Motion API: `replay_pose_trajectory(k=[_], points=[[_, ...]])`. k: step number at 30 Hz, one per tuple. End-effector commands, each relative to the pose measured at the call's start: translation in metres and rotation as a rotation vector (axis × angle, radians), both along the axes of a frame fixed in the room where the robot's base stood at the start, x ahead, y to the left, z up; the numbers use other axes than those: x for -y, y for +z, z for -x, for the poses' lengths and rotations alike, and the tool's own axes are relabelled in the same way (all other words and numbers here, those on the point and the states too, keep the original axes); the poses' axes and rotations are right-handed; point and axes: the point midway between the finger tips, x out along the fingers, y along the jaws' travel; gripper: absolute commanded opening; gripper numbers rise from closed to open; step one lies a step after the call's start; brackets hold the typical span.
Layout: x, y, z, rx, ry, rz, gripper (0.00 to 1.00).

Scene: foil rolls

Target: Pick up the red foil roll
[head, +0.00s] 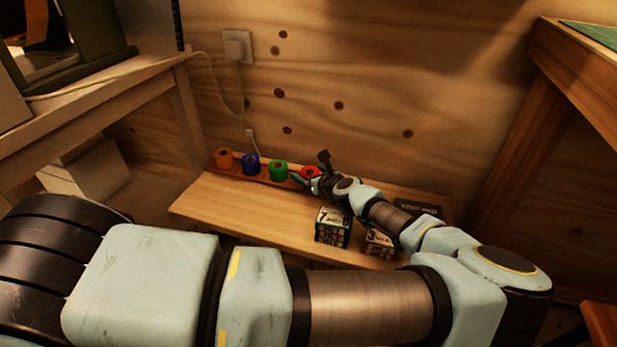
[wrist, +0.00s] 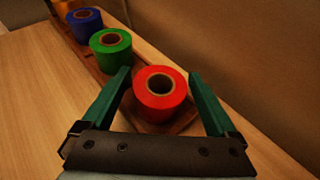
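The red foil roll (wrist: 161,92) stands upright at the near end of a row of rolls in the wrist view. In the head view the red roll (head: 309,172) is partly hidden by my gripper. My gripper (wrist: 164,82) is open, with one green finger on each side of the red roll. Gaps show between the roll and both fingers. In the head view my gripper (head: 312,181) is at the right end of the row, and its fingers are hard to make out.
Green (head: 278,170), blue (head: 251,163) and orange (head: 224,159) rolls stand to the left on a wooden strip. The low bench (head: 240,205) is clear in front of them. Patterned boxes (head: 333,227) stand below my arm. A wooden wall (head: 370,90) rises behind.

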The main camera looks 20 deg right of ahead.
Motion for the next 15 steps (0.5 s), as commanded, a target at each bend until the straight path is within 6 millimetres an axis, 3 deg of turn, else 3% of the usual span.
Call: replay_pose_trajectory(k=[2, 15], points=[[-0.0001, 0.0000, -0.0001, 0.000, 0.000, 0.000, 0.83], [-0.0003, -0.0001, -0.0002, 0.000, 0.001, 0.000, 0.34]])
